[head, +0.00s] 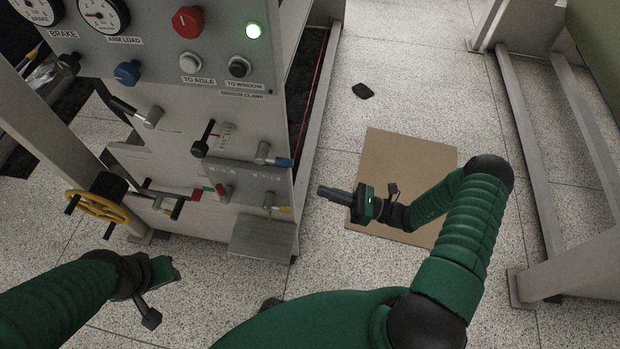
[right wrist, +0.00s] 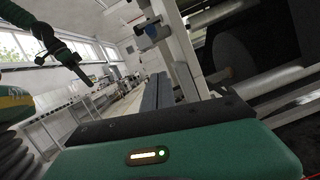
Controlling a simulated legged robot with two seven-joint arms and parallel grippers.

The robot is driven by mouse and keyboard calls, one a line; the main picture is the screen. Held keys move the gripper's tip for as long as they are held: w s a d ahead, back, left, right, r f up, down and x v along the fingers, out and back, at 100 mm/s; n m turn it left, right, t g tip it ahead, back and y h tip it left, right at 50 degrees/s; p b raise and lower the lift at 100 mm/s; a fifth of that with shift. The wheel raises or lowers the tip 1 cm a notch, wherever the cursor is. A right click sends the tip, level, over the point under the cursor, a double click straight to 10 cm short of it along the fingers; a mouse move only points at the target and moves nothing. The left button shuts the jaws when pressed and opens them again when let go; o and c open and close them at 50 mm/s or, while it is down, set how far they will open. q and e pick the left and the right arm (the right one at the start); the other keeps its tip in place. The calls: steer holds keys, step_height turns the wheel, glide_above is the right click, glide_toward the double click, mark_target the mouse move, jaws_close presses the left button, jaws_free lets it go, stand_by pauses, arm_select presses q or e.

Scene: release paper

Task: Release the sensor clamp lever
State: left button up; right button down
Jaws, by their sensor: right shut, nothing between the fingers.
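The control panel (head: 205,128) has a small label reading SENSOR CLAMP (head: 243,95) under the TO WINDOW button. Below it are a blue-tipped lever (head: 277,159) pointing right, a black-knobbed lever (head: 201,141), a red-tipped lever (head: 222,192) and a yellow-tipped lever (head: 278,208). I cannot tell for sure which one is the clamp lever. My right gripper (head: 322,191) is shut and empty, right of the panel's edge and apart from the levers. Its fingers also show in the right wrist view (right wrist: 156,90). My left gripper (head: 174,271) is low in front of the panel, its fingers barely visible.
A yellow handwheel (head: 97,206) juts out at the panel's lower left. A grey step (head: 262,237) sticks out at its base. A brown board (head: 400,160) and a small black object (head: 363,90) lie on the floor. A grey frame (head: 530,150) stands at right.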

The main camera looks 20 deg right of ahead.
steer(key=w+a+r+p, duration=0.2)
steer(key=w+a+r, duration=0.4)
steer(key=shift+a+p, duration=0.3)
steer(key=shift+a, duration=0.05)
steer(key=shift+r, duration=0.1)
